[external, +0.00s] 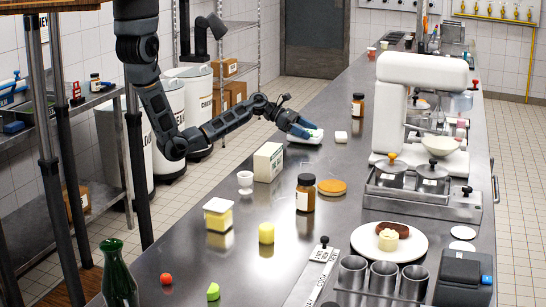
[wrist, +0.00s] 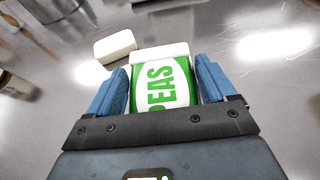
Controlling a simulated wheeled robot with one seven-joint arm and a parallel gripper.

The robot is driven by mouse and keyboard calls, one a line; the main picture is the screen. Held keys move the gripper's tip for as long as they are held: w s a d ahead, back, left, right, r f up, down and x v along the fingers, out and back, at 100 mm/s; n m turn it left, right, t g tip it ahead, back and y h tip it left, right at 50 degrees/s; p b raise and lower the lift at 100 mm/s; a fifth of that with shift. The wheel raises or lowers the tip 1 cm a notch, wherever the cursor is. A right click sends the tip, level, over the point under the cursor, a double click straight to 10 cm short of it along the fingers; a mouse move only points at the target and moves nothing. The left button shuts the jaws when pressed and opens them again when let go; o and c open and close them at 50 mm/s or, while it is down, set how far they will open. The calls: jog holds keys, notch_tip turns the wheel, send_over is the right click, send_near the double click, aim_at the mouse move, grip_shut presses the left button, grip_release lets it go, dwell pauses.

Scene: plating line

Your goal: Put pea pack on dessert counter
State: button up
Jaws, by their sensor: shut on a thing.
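The pea pack (wrist: 162,85) is a white and green packet with the word PEAS on it. My gripper (wrist: 163,92) is shut on it, with one blue finger on each side. In the external view the pack (external: 305,136) shows as a white shape under my gripper (external: 301,131), at or just above the steel counter (external: 235,262); I cannot tell whether it touches. No label in view clearly marks which part of the counter is the dessert counter.
A small white block (external: 341,136) lies just beside the pack, also in the wrist view (wrist: 115,46). A white carton (external: 268,162), a jar (external: 306,193) and an orange disc (external: 332,187) stand nearer. A white mixer (external: 405,105) stands right. The counter left of the pack is clear.

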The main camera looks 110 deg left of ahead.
jog(key=shift+f, duration=0.2)
jog(key=o, duration=1.1)
jog(key=shift+f, duration=0.15)
jog(key=shift+s+r, duration=0.15)
jog(key=shift+r, duration=0.05)
jog(key=v, duration=1.1)
jog(key=shift+s+r, duration=0.1)
jog(key=shift+s, duration=0.25)
